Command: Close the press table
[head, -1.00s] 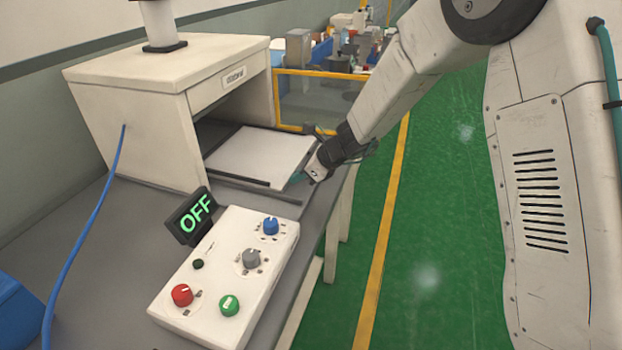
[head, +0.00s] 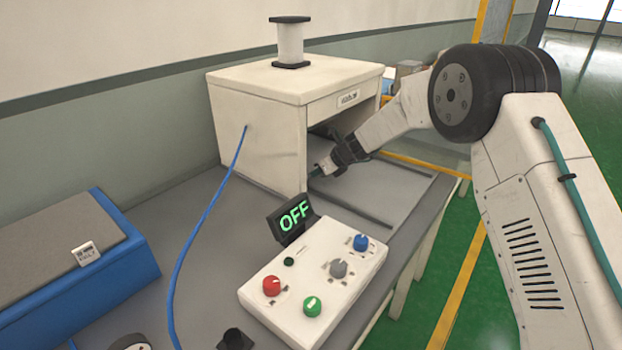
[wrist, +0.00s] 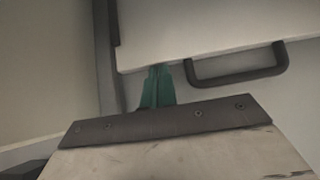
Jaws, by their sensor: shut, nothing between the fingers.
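The press (head: 255,135) is a white box with an opening at its front right, under a small label. The press table (wrist: 215,28) shows in the wrist view as a pale plate with a dark handle (wrist: 243,80) on its near edge. My gripper (head: 318,171) is at the opening, close to the side wall. Its green fingers (wrist: 158,68) are shut and empty, with their tips at the plate's edge, left of the handle; contact is hard to confirm.
A control box (head: 315,280) with coloured knobs and an OFF display (head: 294,215) stands in front of the press. A blue cable (head: 205,215) runs left of it. A blue box (head: 90,265) is at the far left. Dark rails (head: 355,207) lie on the bench.

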